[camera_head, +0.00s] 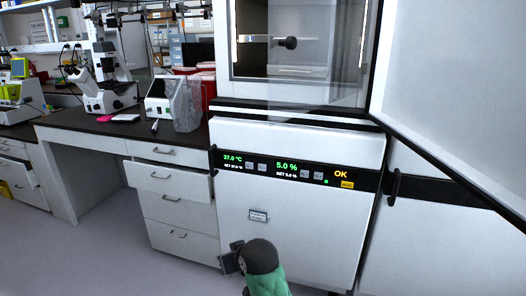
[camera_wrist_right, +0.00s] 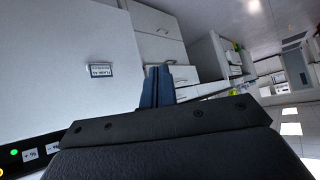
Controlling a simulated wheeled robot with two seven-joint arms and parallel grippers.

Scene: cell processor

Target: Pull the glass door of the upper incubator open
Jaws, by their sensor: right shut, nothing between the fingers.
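The upper incubator (camera_head: 222,55) fills the top middle of the head view, its top cut off. Its glass door (camera_head: 330,50) is a faint clear pane with a dark round knob (camera_head: 290,43). The pane seems to stand out from the frame at an angle, overlapping its lower edge, but how far is hard to tell. My right gripper (camera_head: 230,260) is low in front of the lower unit, well below the knob. Its dark fingers (camera_wrist_right: 157,82) are shut and empty in the right wrist view. My left gripper is not in view.
A white outer door (camera_head: 455,80) stands wide open on the right. A lab bench (camera_head: 90,130) with instruments and drawers (camera_head: 170,185) is at left. The floor at lower left is clear.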

